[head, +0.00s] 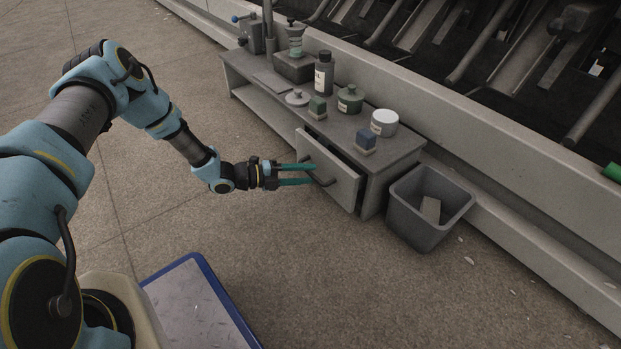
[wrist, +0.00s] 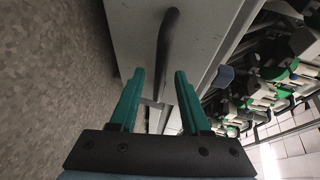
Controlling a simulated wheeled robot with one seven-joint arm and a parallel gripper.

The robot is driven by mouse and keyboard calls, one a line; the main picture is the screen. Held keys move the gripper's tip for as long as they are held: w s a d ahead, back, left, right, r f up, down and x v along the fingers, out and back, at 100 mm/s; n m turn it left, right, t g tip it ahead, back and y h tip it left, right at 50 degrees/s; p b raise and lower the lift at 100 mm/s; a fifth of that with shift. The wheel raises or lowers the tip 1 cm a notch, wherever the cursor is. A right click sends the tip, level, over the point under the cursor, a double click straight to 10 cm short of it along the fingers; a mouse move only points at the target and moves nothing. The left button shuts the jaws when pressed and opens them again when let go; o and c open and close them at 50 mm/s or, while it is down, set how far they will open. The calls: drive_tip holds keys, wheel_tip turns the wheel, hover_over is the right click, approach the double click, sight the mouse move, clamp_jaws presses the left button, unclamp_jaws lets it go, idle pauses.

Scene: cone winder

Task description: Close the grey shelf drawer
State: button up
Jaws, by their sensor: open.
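The grey shelf drawer (head: 332,167) is partly pulled out of the low grey shelf unit (head: 393,159). Its front carries a dark bar handle (head: 319,180). In the wrist view the drawer front (wrist: 133,38) fills the upper middle, with the handle (wrist: 166,45) running up and down the picture. My gripper (head: 312,174) is at the drawer front with its two teal fingers apart. In the wrist view the fingers of my gripper (wrist: 160,73) point toward the handle, which lies between their lines. I cannot tell whether they touch it.
A grey bin (head: 421,208) stands on the floor right of the drawer. Jars, a dark bottle (head: 324,72) and small blocks stand on the shelf top. A machine with a long pale base rail (head: 480,140) runs behind. The floor in front of the unit is clear.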

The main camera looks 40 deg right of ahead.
drive_tip(key=shift+x, duration=0.95)
clamp_jaws()
idle(0.8)
